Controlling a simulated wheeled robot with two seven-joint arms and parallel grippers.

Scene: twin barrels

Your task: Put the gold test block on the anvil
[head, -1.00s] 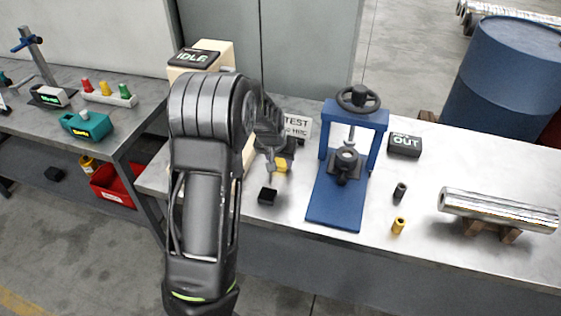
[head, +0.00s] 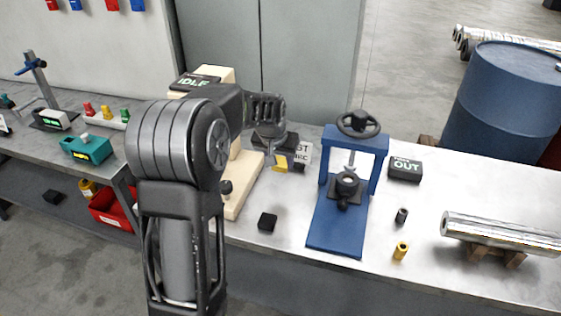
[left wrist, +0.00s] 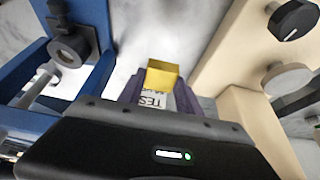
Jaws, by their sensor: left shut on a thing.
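The gold test block (head: 280,162) is held in my left gripper (head: 276,155), above the bench just left of a white TEST card. In the left wrist view the gold block (left wrist: 162,76) is between the fingertips, over the card. The cream machine (head: 245,172) with an IDLE display stands left of the gripper. A small dark round piece (head: 226,187) on its base may be the anvil. A grey round disc (left wrist: 288,78) on the cream machine shows at the right of the left wrist view, apart from the block. My right gripper is out of view.
A blue press (head: 350,185) stands right of the gripper. A small black block (head: 267,222) lies on the bench in front.

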